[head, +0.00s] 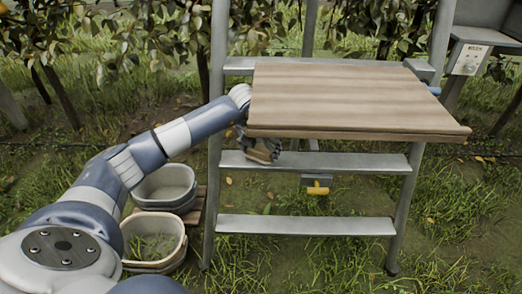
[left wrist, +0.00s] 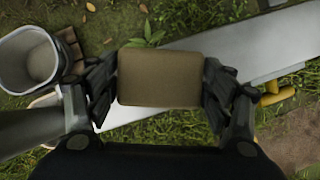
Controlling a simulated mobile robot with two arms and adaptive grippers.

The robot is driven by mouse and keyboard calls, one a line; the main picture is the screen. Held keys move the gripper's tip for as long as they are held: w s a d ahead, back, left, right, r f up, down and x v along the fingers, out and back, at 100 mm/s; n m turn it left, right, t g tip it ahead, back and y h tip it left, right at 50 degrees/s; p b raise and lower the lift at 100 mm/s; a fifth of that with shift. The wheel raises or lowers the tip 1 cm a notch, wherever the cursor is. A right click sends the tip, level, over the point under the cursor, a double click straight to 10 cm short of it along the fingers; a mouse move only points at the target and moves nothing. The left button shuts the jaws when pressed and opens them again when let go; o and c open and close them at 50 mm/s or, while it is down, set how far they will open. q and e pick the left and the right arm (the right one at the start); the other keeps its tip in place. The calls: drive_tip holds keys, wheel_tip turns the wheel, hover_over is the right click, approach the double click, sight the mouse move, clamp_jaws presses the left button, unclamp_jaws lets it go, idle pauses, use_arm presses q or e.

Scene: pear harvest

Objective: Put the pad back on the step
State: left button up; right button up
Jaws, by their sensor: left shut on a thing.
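The pad is a small brown block with rounded corners. It fills the space between the fingers of my left gripper (left wrist: 160,85), which is shut on it in the left wrist view (left wrist: 160,77). In the head view my left gripper (head: 258,143) is at the left end of the upper grey metal step (head: 345,162), just under the wooden board; the pad (head: 262,155) shows partly there. The step (left wrist: 225,45) runs diagonally behind the pad in the left wrist view. I cannot tell whether the pad touches the step. My right gripper is not in view.
The wooden board (head: 350,98) overhangs the steps closely. A lower step (head: 305,225) is bare. A yellow-handled part (head: 318,188) hangs below the upper step. Two pale buckets (head: 165,184) (head: 150,264) stand left of the ladder. A grey box (head: 468,58) is at the upper right.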

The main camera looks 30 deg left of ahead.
use_arm(q)
drive_tip(key=shift+s+f, duration=0.1)
drive_tip(key=shift+f, duration=0.05)
drive_tip(key=shift+f, duration=0.15)
drive_tip(key=o, duration=1.1)
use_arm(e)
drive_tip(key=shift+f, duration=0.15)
use_arm(q)
drive_tip(key=shift+s+r, duration=0.1)
drive_tip(key=shift+r, duration=0.4)
drive_tip(key=s+d, duration=0.2)
drive_tip(key=s, duration=1)
drive_tip(key=shift+r+p, duration=0.2)
drive_tip(key=shift+p, duration=0.25)
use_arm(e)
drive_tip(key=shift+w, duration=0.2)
